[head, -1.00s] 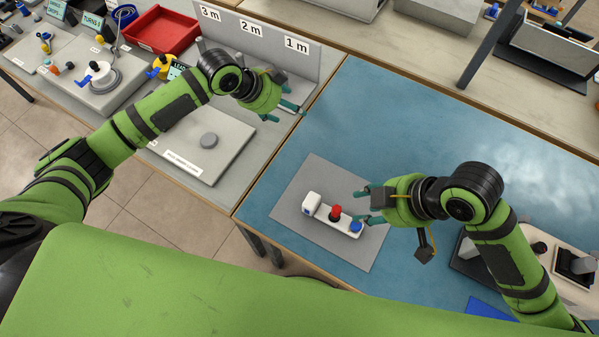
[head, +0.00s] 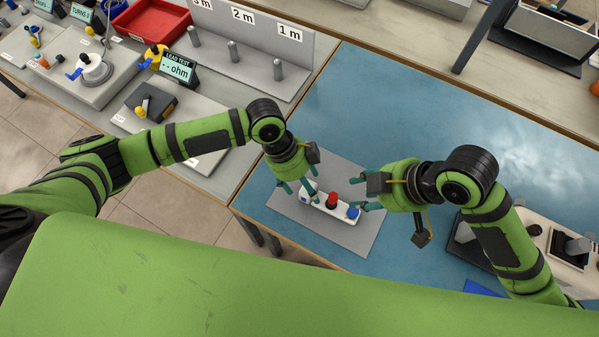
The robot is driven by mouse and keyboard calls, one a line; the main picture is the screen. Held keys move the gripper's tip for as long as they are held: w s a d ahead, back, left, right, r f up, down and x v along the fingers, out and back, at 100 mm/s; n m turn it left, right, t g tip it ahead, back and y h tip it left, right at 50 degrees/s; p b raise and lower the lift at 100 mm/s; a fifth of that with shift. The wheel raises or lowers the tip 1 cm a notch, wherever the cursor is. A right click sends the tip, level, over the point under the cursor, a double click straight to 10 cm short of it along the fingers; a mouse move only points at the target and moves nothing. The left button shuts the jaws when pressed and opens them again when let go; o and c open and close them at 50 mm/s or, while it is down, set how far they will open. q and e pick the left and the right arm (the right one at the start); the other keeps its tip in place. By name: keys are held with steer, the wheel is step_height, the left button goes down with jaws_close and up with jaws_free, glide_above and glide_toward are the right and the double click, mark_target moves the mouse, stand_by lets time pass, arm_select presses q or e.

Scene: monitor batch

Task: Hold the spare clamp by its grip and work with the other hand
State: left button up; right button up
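The spare clamp appears to be the white bar-shaped piece (head: 342,214) lying on a grey mat (head: 357,242).
The blue table top (head: 420,130) is clear behind the mat. At the left bench stand a lead test display (head: 178,67), a grey rack (head: 262,60) with pegs marked in metres, and a red tray (head: 150,22). A device (head: 572,250) sits at the right.

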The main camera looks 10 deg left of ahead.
mark_target(337, 196)
arm_select(q)
steer(key=shift+s+d+f, duration=0.1)
steer(key=shift+d+f, duration=0.1)
steer(key=shift+f, duration=0.3)
steer(key=shift+c, duration=0.4)
steer(key=c, duration=1.3)
arm_select(e)
steer(key=shift+c, duration=0.3)
arm_select(q)
steer(key=shift+o, duration=0.2)
steer(key=shift+f, duration=0.1)
steer(key=shift+s, duration=0.15)
arm_select(e)
steer(key=shift+w+a+f+n+g, duration=0.35)
steer(key=shift+a+f+n+g, duration=0.3)
steer(key=shift+f+n, duration=0.6)
steer(key=shift+w+a+f+n+g, duration=0.35)
steer(key=shift+a+f+n, duration=0.45)
steer(key=shift+f, duration=0.8)
steer(key=shift+w+a+f+n+g, duration=0.3)
steer(key=shift+a+f+n+g, duration=0.4)
steer(key=shift+f+n, duration=0.55)
steer(key=shift+f, duration=0.2)
